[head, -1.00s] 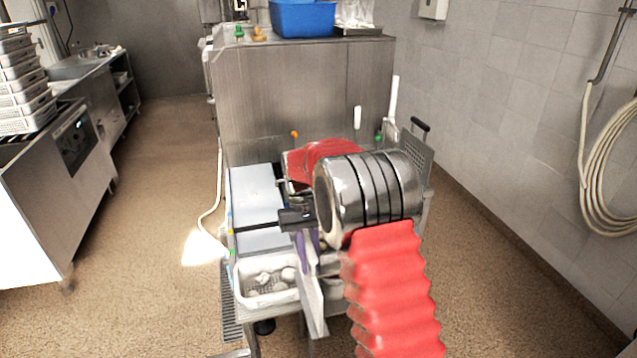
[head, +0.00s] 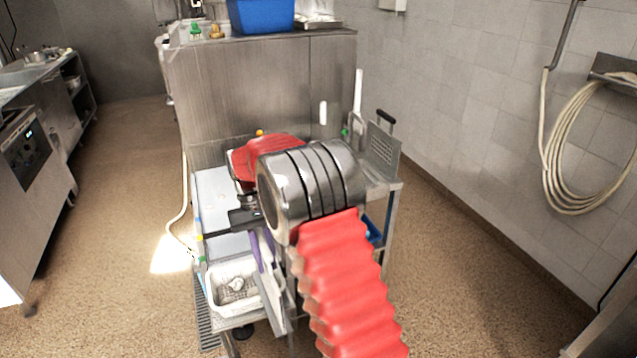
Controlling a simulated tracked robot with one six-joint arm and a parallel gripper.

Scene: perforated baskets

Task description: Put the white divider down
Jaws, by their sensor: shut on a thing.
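My gripper (head: 256,236) is a dark block beyond my arm's metal wrist, with purple strips below it. It is shut on a pale, thin plate (head: 272,292), which appears to be the white divider. The plate hangs steeply tilted, seen almost edge-on. Its lower end overlaps the front right of a white basket (head: 240,309) in the picture. I cannot tell whether it touches the basket or the trolley. My wrist hides part of the grip.
The basket holds several small pale items. A pale blue-white flat surface (head: 217,190) lies behind it. A steel cabinet (head: 240,85) stands at the back, with a blue bin (head: 262,15) on top. A perforated grey panel (head: 383,150) stands at right. Floor is open on both sides.

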